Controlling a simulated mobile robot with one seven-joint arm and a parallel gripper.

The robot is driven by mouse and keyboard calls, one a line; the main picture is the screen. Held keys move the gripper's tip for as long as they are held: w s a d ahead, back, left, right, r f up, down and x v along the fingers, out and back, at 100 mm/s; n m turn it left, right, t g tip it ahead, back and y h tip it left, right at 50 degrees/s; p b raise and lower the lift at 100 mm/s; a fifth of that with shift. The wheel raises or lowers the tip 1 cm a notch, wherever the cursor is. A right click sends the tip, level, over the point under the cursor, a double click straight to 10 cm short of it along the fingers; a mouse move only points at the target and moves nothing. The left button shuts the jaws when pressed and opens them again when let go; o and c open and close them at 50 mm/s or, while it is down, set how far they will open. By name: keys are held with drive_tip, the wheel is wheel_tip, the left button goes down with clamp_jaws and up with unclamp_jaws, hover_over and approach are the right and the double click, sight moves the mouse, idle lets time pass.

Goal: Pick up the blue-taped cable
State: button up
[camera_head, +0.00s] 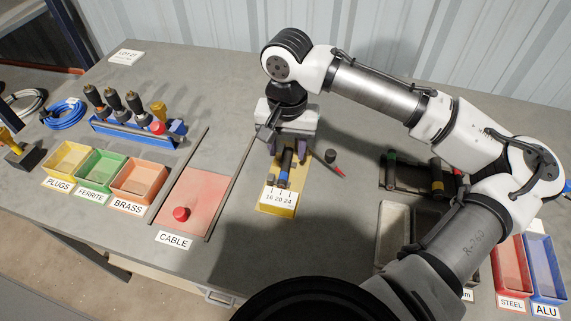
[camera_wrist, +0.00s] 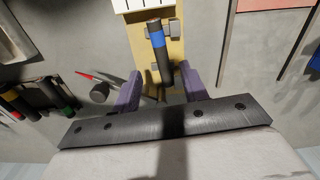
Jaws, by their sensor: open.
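The blue-taped cable (camera_head: 284,167) is a short black piece with a blue band. It lies on the yellow gauge board (camera_head: 277,210) marked 16, 20, 24. In the wrist view the cable (camera_wrist: 161,66) runs lengthwise between the fingers, its blue band beyond the fingertips. My gripper (camera_head: 288,154) is open above it, a purple finger on either side; the gripper also shows in the wrist view (camera_wrist: 157,78).
A red-handled tool (camera_head: 337,169) lies right of the board. A dark tray (camera_head: 410,181) with other banded cables is farther right, partly behind my arm. A red CABLE mat (camera_head: 190,207) with a red knob lies left, between dark rails. Bins for plugs, ferrite and brass (camera_head: 139,180) stand farther left.

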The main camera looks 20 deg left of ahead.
sight(286, 163)
drive_tip(key=shift+w+a+f+p, duration=0.15)
drive_tip(key=shift+f+p, duration=0.35)
drive_tip(key=shift+f, duration=1.85)
clamp_jaws()
drive_tip(key=shift+r, duration=0.15)
